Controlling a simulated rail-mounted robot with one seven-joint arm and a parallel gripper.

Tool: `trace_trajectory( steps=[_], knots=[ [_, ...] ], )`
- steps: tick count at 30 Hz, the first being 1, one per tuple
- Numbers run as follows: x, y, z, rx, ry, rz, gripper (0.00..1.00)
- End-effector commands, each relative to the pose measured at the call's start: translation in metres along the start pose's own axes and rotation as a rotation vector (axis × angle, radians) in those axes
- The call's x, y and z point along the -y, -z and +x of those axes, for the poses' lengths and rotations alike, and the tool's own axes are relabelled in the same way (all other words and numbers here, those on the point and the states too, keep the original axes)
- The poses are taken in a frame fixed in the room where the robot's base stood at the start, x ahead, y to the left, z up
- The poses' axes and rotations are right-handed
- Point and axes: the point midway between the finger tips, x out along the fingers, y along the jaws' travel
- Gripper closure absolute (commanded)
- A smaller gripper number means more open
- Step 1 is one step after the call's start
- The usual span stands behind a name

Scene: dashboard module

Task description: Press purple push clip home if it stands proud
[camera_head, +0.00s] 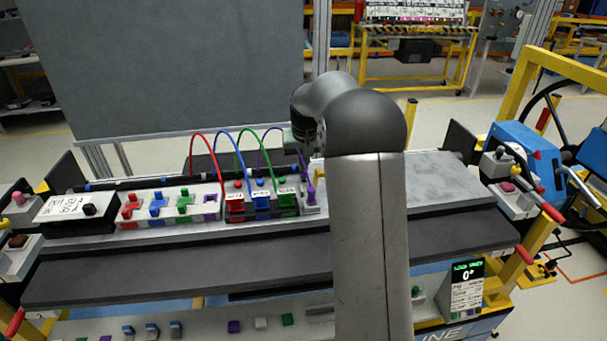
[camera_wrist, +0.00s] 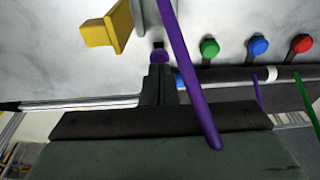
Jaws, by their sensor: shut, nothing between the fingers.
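The purple push clip (camera_wrist: 160,56) shows in the wrist view on the pale panel, directly at the tips of my gripper (camera_wrist: 159,68). My gripper's dark fingers are shut together, with nothing between them. The tips overlap the clip's lower edge in the picture; I cannot tell whether they touch it. How far the clip stands out of the panel is also unclear. In the head view my own arm covers the area where the clip would be, and most of my gripper.
Green (camera_wrist: 209,47), blue (camera_wrist: 258,46) and red (camera_wrist: 302,44) clips stand in a row to the right. A purple cable (camera_wrist: 188,75) crosses close beside my fingers. A yellow part (camera_wrist: 106,28) stands at upper left. Several coloured cables arch over the dashboard, such as the red cable (camera_head: 193,150).

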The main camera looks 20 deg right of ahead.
Motion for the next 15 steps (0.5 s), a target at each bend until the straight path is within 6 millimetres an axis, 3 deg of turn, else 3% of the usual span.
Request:
trace_trajectory(
  steps=[15],
  knots=[
    [0.0001, -0.0024, 0.0112, 0.001, 0.000, 0.000, 1.00]
  ],
)
